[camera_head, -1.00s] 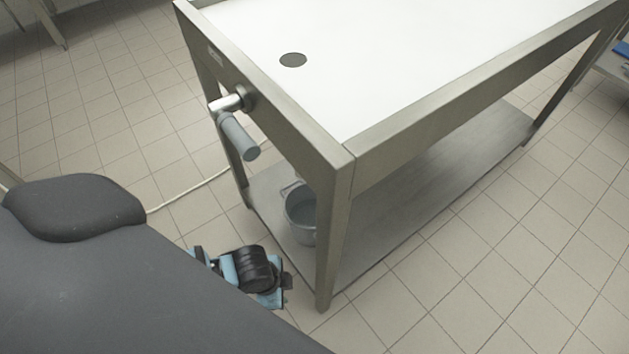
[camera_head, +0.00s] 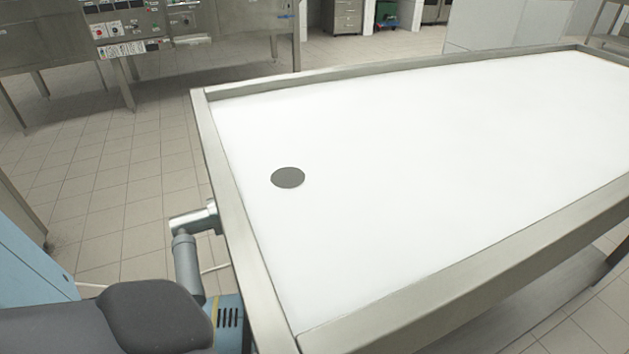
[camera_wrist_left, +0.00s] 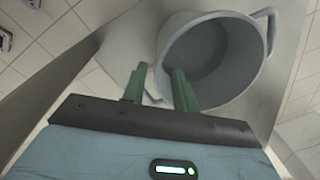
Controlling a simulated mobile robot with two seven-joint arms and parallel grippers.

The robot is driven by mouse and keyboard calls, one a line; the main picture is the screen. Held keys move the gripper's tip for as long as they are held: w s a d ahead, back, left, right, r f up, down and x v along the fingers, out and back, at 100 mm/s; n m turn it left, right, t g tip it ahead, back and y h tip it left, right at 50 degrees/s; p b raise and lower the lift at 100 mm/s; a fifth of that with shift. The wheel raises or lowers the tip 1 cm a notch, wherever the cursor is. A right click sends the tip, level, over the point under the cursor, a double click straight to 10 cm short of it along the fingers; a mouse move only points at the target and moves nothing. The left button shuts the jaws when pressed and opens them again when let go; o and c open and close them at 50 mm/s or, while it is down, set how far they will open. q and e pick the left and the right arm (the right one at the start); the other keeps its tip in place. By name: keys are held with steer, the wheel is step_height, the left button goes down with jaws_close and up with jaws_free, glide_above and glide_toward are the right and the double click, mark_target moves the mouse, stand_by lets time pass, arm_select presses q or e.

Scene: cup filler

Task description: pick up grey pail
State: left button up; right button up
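The grey pail (camera_wrist_left: 210,60) shows in the left wrist view, its round mouth facing the camera and a loop handle at its upper right. My left gripper (camera_wrist_left: 158,68) has its two green fingers apart at the pail's near left rim. The right-hand finger overlaps the pail's mouth and the left-hand one is outside the rim, with a gap between them. I cannot tell whether either finger touches the wall. The head view shows neither the pail nor the left gripper. My right gripper is not in view.
A steel table (camera_head: 232,240) with a white top and a dark round hole (camera_head: 288,178) fills the head view. A grey drain pipe (camera_head: 188,265) hangs from its left side, close to my arm. Tiled floor (camera_head: 120,190) is open to the left; steel equipment (camera_head: 130,40) stands behind.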

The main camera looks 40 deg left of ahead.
arm_select(q)
steer(key=f+b, duration=0.1)
steer(key=f, duration=0.1)
steer(key=f+b, duration=0.2)
steer(key=f, duration=0.1)
steer(key=w+f+b, duration=0.1)
steer(key=f, duration=0.1)
steer(key=shift+f, duration=0.4)
steer(key=shift+r, duration=0.1)
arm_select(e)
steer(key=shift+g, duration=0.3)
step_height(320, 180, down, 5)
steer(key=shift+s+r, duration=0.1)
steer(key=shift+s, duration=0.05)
arm_select(q)
jaws_close()
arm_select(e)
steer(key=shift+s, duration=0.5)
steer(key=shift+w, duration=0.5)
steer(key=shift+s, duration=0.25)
